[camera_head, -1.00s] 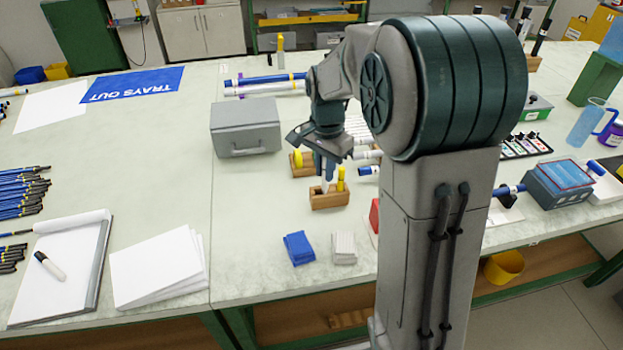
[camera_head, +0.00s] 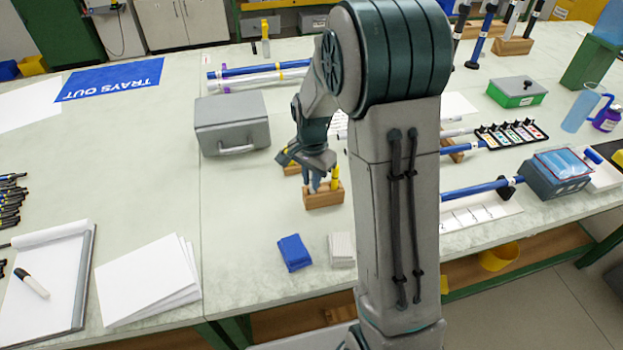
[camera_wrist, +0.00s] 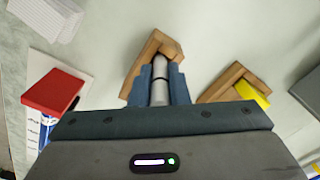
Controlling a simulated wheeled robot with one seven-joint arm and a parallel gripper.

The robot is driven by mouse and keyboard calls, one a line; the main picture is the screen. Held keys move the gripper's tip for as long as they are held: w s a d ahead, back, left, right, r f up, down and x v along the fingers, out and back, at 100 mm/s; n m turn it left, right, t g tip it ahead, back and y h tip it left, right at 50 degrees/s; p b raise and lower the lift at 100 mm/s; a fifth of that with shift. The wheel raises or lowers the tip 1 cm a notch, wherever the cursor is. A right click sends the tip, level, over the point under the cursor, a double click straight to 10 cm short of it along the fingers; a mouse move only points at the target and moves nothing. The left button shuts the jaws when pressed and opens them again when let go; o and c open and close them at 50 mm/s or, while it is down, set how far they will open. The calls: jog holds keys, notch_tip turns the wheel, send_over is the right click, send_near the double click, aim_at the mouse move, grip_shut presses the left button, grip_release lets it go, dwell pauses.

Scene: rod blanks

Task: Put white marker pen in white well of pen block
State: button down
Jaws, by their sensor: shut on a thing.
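My gripper (camera_wrist: 160,88) is shut on the white marker pen (camera_wrist: 160,70), a whitish barrel with a dark ring, between its two blue fingers. The pen block (camera_wrist: 137,78) is a small wooden block. In the head view my gripper (camera_head: 317,181) is right above the left part of this block (camera_head: 325,201). The held pen's lower end reaches the block; I cannot tell how deep it sits in a well. A yellow pen (camera_head: 335,174) stands upright in the block's right end. The wells are mostly hidden by my fingers.
A second wooden block (camera_wrist: 213,92) with a yellow piece (camera_wrist: 252,93) is close by. A red block (camera_wrist: 52,90) lies on the other side. A grey box (camera_head: 231,122), blue pad (camera_head: 294,252) and white pad (camera_head: 341,249) are around; bare tabletop lies left of the block.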

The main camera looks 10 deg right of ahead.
jog(key=shift+f, duration=0.3)
jog(key=shift+f, duration=0.2)
jog(key=c, duration=1.4)
grip_release()
jog(key=shift+r, duration=0.15)
